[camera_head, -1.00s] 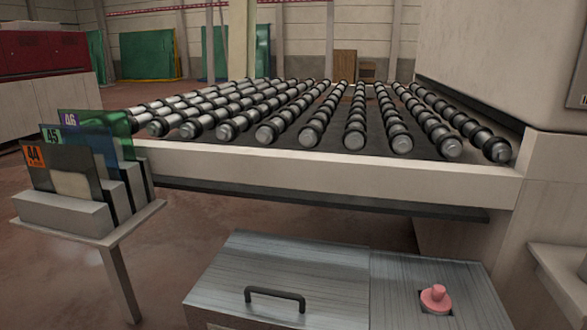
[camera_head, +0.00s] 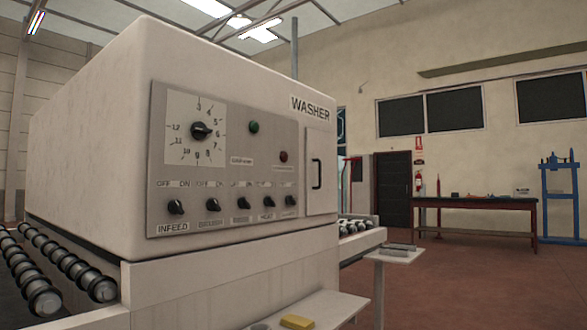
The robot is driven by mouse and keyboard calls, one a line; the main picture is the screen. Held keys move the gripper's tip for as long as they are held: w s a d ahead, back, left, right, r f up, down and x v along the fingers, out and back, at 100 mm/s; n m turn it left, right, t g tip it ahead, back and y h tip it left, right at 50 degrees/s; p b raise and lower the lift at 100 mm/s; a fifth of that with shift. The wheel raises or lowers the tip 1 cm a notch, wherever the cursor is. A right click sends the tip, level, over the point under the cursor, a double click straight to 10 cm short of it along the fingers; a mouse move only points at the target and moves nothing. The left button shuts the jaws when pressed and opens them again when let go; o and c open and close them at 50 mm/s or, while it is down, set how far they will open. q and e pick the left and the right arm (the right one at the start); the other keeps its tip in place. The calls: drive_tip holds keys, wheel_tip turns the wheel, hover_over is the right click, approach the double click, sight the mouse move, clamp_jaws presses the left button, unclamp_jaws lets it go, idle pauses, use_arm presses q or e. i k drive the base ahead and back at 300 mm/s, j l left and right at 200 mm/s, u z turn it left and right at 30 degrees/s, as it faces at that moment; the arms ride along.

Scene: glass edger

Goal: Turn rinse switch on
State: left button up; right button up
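The white washer (camera_head: 90,130) fills the left and middle of the head view. Its grey control panel (camera_head: 255,180) faces me at an angle. A row of black knob switches runs along the bottom, with OFF and ON marks above the left ones. The leftmost switch (camera_head: 176,207) is labelled INFEED. To its right are a second switch (camera_head: 213,204), a middle switch (camera_head: 243,202), a fourth switch (camera_head: 268,201) and a rightmost switch (camera_head: 291,200). Their labels are too small to read surely, so I cannot tell which is rinse or how it is set. Neither gripper is in view.
A large dial (camera_head: 201,130), green light (camera_head: 254,127) and red light (camera_head: 283,157) sit above the switches. Roller conveyors (camera_head: 70,265) run at lower left. A low shelf (camera_head: 325,307) holding a yellow object (camera_head: 297,321) juts out below. Open floor (camera_head: 460,280) lies right.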

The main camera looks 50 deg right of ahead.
sight(243, 203)
drive_tip(key=z, duration=1.35)
drive_tip(key=i+l, duration=0.1)
drive_tip(key=l, duration=1.15)
drive_tip(key=i+l+u, duration=0.15)
drive_tip(key=l, duration=1.1)
